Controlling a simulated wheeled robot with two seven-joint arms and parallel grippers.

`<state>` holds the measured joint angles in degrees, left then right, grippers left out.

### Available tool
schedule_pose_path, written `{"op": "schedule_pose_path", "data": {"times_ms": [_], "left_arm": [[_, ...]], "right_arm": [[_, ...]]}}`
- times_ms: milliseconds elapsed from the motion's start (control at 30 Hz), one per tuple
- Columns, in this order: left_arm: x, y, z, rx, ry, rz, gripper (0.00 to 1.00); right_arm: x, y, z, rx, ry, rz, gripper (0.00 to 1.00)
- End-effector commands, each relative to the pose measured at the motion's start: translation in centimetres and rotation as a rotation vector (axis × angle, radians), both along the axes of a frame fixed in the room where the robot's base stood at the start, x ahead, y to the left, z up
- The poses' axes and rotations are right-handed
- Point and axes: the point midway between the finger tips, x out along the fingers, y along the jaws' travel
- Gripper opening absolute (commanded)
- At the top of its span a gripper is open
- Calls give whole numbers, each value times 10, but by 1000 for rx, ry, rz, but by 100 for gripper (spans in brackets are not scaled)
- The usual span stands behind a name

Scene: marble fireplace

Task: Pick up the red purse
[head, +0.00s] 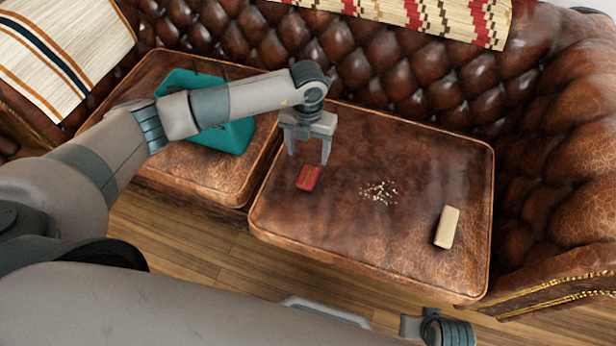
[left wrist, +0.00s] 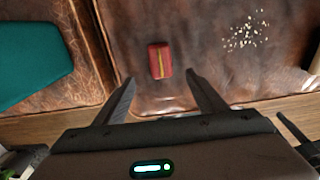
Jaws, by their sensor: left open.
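The small red purse (head: 309,178) lies flat on the right seat cushion of a brown leather sofa, near that cushion's left edge. In the left wrist view the red purse (left wrist: 159,61) shows a yellowish stripe along its middle. My left gripper (head: 308,160) is open and empty above the cushion, close to the purse. In the left wrist view the purse lies beyond the fingertips of my left gripper (left wrist: 160,78), roughly centred between them, and nothing is between the fingers. The right gripper's fingers cannot be made out in the head view.
A teal container (head: 232,137) sits on the left cushion, partly behind my left arm. Pale crumbs (head: 379,191) and a beige block (head: 447,228) lie on the right cushion (head: 420,160). The tufted backrest (head: 380,65) and right armrest (head: 560,190) bound the seat.

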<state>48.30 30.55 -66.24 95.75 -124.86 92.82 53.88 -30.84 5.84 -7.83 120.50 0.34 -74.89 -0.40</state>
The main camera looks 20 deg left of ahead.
Motion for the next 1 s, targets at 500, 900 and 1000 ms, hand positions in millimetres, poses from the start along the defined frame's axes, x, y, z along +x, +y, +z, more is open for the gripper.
{"op": "schedule_pose_path", "data": {"times_ms": [500,900,1000], "left_arm": [[0,0,-66,-1,0,0,65],[-1,0,-69,0,1,0,65],[-2,-1,-77,0,1,-1,65]], "right_arm": [[0,0,0,0,2,0,31],[0,0,1,0,0,0,31],[1,0,1,1,-3,0,31]]}}
